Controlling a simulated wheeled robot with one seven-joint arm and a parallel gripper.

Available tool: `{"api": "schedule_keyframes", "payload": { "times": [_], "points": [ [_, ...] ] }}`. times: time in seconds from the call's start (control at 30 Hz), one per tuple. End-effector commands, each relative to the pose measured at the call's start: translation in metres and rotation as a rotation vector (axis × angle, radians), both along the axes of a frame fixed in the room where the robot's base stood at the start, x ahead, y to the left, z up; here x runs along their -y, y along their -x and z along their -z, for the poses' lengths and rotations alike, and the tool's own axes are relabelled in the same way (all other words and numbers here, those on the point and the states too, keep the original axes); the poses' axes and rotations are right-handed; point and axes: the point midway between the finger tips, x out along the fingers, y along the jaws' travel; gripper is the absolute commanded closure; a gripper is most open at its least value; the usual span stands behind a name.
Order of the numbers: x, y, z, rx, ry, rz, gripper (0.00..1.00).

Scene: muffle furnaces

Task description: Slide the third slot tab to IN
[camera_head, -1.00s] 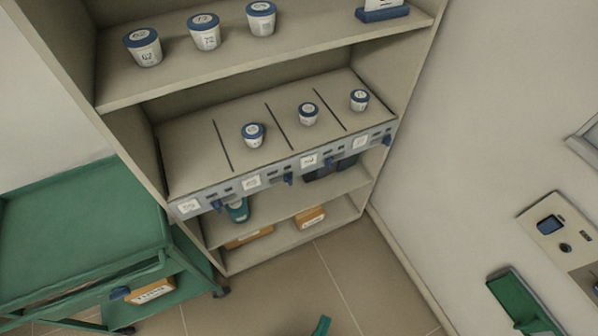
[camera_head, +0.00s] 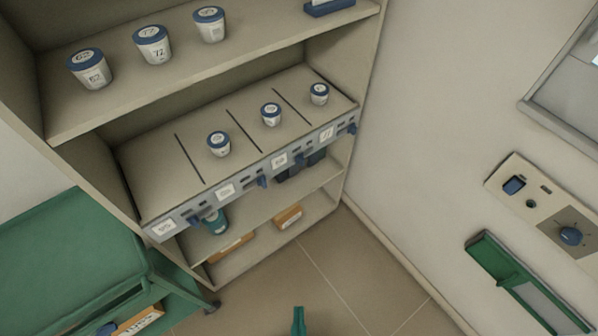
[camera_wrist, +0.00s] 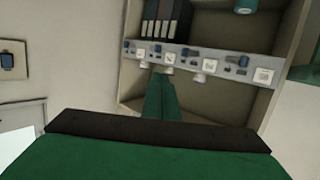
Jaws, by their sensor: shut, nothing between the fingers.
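A grey strip (camera_head: 243,185) runs along the front edge of the middle shelf, with several white labels and blue slot tabs. Counting from the left, the third tab (camera_head: 299,158) is small, right of the third label; its IN or OUT marking is too small to read. The strip also shows in the wrist view (camera_wrist: 190,60). My gripper (camera_head: 298,318) is at the bottom of the head view, well in front of the shelf, touching nothing. In the wrist view my green fingers (camera_wrist: 160,95) are shut and empty, pointing towards the strip.
Three small blue-lidded cups, one of them here (camera_head: 219,144), stand between dividers on the middle shelf. Larger cups (camera_head: 153,45) stand above. A green cart (camera_head: 65,255) is at the left. A wall panel with a knob (camera_head: 570,236) is at the right. The floor before the shelf is clear.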

Motion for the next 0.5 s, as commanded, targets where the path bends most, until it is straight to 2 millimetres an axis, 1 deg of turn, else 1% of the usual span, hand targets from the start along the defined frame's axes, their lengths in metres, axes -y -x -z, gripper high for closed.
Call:
{"api": "schedule_keyframes", "payload": {
  "times": [0.17,0.37,0.5],
  "points": [
    [0.003,-0.032,0.008,0.099,0.164,-0.039,1.0],
    [0.001,-0.092,0.022,0.252,0.461,-0.118,1.0],
    [-0.003,-0.136,0.033,0.34,0.671,-0.178,1.0]
  ]
}}
